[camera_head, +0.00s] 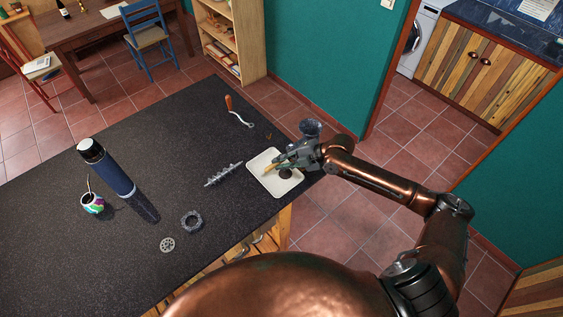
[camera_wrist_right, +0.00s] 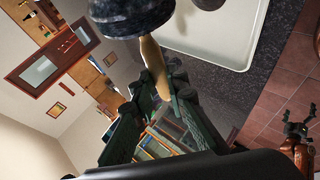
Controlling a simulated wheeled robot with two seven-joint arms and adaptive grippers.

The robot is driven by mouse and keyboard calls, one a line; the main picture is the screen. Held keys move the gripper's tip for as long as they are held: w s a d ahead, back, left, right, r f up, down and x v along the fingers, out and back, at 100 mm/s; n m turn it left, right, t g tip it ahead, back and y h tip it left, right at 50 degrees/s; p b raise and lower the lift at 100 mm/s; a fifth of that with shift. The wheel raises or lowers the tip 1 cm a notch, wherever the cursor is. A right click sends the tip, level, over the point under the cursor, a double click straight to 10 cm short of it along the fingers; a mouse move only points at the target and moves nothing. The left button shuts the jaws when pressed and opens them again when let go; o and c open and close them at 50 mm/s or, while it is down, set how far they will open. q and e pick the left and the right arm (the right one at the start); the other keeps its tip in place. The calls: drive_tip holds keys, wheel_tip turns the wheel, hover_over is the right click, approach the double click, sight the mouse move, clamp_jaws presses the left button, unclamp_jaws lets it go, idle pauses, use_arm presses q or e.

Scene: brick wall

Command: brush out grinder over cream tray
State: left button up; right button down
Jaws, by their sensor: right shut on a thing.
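My right gripper (camera_head: 290,160) is over the cream tray (camera_head: 262,188) and shut on a light wooden handle, which looks like the brush (camera_wrist_right: 151,52). The handle sits between the fingers (camera_wrist_right: 165,100) in the right wrist view. A dark rounded piece covers its far end there; I cannot tell whether it is bristles or grinder. A small dark patch (camera_head: 286,174) lies on the tray. What looks like my left gripper (camera_wrist_right: 298,130) shows small in the wrist view, its opening unclear.
On the dark worktop (camera_head: 130,255) lie a screw auger (camera_head: 223,174), a crank (camera_head: 238,112) with a wooden grip, a ring (camera_head: 191,221) and a perforated disc (camera_head: 168,244). A blue flask (camera_head: 108,170) and a painted cup (camera_head: 92,203) stand at left.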

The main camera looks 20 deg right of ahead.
sight(266, 172)
drive_tip(key=shift+s+a+p, duration=0.35)
drive_tip(key=shift+s+a, duration=0.05)
drive_tip(key=shift+a, duration=0.65)
drive_tip(key=shift+s+a+p, duration=0.35)
drive_tip(key=shift+a+p, duration=0.05)
drive_tip(key=shift+a, duration=0.7)
drive_tip(key=shift+s+a+p, duration=0.35)
drive_tip(key=shift+s+a, duration=0.05)
drive_tip(key=shift+a, duration=0.65)
drive_tip(key=shift+s+a, duration=0.1)
drive_tip(key=shift+a, duration=0.1)
wheel_tip(266, 172, down, 3)
drive_tip(key=s+m+t+h+b, duration=0.2)
drive_tip(key=s+m+b, duration=0.1)
drive_tip(key=b, duration=0.4)
drive_tip(key=s+d+r+m+t+h+b, duration=0.2)
drive_tip(key=d+r+m+h+b, duration=0.1)
drive_tip(key=d+m+h+b, duration=0.2)
drive_tip(key=shift+d+r+m+h+b, duration=0.35)
drive_tip(key=shift+m+h, duration=0.25)
drive_tip(key=shift+m, duration=0.6)
